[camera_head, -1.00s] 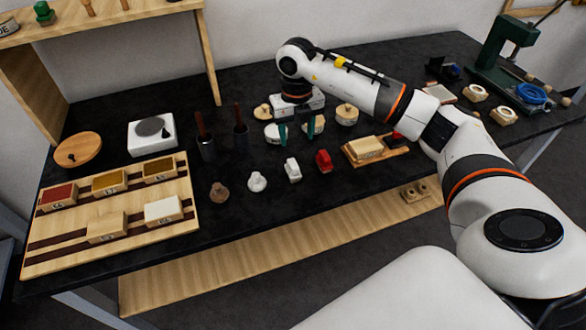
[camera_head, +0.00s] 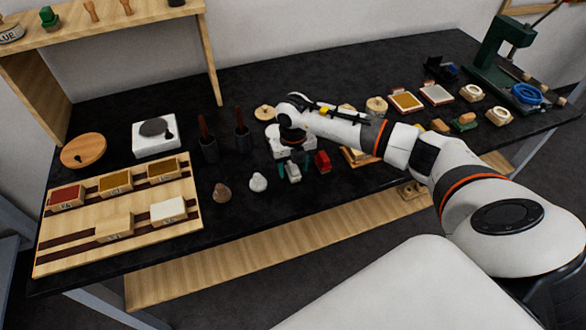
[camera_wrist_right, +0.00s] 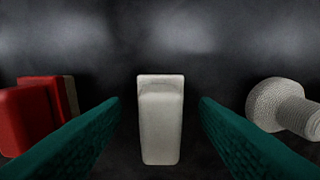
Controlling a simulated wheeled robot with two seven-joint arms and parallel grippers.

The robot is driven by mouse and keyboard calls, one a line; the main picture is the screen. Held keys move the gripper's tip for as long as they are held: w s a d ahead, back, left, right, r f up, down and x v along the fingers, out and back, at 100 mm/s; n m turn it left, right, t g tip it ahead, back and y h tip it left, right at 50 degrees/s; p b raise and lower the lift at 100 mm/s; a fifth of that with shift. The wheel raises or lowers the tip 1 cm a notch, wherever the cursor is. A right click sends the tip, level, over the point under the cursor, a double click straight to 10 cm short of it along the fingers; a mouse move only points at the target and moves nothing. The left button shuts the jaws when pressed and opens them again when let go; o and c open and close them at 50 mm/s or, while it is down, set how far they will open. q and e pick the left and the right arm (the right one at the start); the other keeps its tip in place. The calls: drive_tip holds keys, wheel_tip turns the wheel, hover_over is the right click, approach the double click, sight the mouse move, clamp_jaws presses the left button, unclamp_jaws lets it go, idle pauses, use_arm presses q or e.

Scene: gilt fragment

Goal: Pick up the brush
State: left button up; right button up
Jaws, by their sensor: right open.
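My right gripper (camera_head: 294,170) is open, pointing down over a small whitish block-like item (camera_head: 293,173) on the black table. In the right wrist view the green fingers (camera_wrist_right: 160,104) stand on either side of this pale item (camera_wrist_right: 160,125), with a gap on both sides. I cannot tell for sure which item is the brush; the pale one has a narrower raised part at one end. Two dark cups, a left one (camera_head: 209,150) and a right one (camera_head: 243,142), hold upright brown-handled tools that may be brushes. My left gripper is not in view.
A red item (camera_head: 322,162) stands close to the right of the gripper, also at left in the wrist view. A white knobbed item (camera_head: 258,182) and a brown one (camera_head: 222,192) stand to the left. A wooden rack (camera_head: 75,240) holds several blocks.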

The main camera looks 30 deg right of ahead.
drive_tip(key=shift+c, duration=0.2)
drive_tip(key=c, duration=1)
wheel_tip(320, 180, up, 9)
drive_tip(key=shift+f+b, duration=0.1)
drive_tip(key=shift+b, duration=1.1)
drive_tip(key=shift+r, duration=0.65)
drive_tip(key=o, duration=0.3)
drive_tip(key=shift+c, duration=1.2)
